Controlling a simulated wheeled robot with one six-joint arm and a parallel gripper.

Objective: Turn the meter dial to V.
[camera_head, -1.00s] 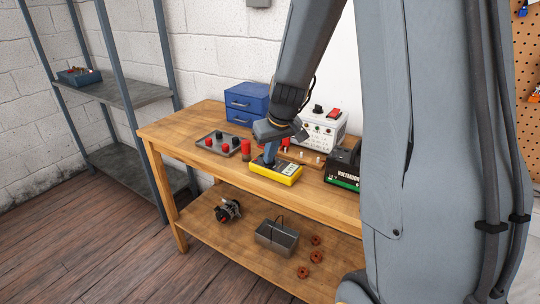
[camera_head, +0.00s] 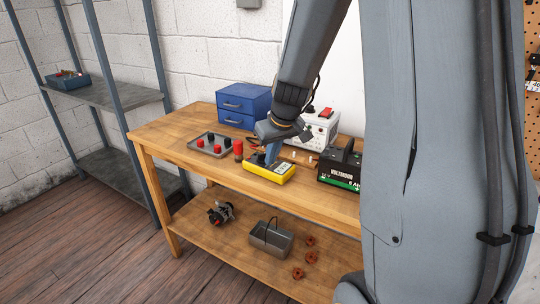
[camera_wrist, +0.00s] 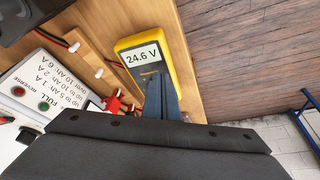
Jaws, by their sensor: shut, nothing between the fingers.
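The yellow meter (camera_head: 272,173) lies on the wooden workbench. In the wrist view the meter (camera_wrist: 183,60) shows "24.6 V" on its display (camera_wrist: 143,54). My gripper (camera_head: 271,158) points down onto the meter's face. In the wrist view my gripper (camera_wrist: 158,82) has its blue-grey fingers together at the meter's face just below the display, with nothing seen between them. The dial is hidden behind the fingers, so I cannot read its pointer or tell whether they touch it.
A red cylinder (camera_head: 238,150) and a tray of red and black pieces (camera_head: 197,149) stand left of the meter. A black battery (camera_head: 338,172) stands right; a white charger (camera_head: 318,130) stands behind. Red clips (camera_wrist: 113,104) lie close beside the gripper.

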